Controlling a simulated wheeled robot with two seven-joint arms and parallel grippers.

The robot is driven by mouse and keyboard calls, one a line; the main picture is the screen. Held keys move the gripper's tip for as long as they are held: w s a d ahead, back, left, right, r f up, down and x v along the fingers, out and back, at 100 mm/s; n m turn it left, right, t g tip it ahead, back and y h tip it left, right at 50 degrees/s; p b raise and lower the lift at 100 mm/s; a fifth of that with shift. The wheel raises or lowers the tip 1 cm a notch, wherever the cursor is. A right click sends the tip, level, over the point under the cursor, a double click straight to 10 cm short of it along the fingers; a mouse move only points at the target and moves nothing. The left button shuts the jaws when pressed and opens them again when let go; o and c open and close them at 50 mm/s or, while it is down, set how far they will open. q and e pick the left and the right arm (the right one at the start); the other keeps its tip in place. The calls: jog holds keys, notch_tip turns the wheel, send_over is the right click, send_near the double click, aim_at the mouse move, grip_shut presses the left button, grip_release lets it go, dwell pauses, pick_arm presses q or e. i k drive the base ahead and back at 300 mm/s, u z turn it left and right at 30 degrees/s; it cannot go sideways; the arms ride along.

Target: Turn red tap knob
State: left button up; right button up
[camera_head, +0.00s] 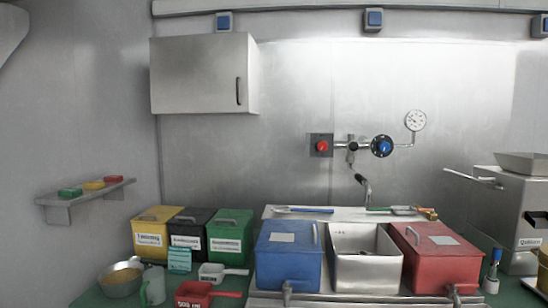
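The red tap knob (321,146) sits on a dark square plate on the back wall, a little right of the middle of the view. A metal pipe runs right from it to a round blue knob (382,146) and a pressure gauge (415,120). A spout (364,187) hangs below the pipe. Neither of my grippers shows in the head view. Nothing covers the red knob.
Below the tap stand a blue bin (289,262), an open steel bin (364,277) and a red bin (437,259). Yellow, black and green boxes stand left. A steel machine (510,205) stands right. The wall around the knob is clear; a cabinet (200,75) hangs upper left.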

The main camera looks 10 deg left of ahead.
aim_at(322, 146)
jog(key=z, duration=0.95)
jog(key=k, duration=0.1)
jog(key=u, duration=1.2)
jog(key=i, duration=0.7)
jog(key=z, duration=0.8)
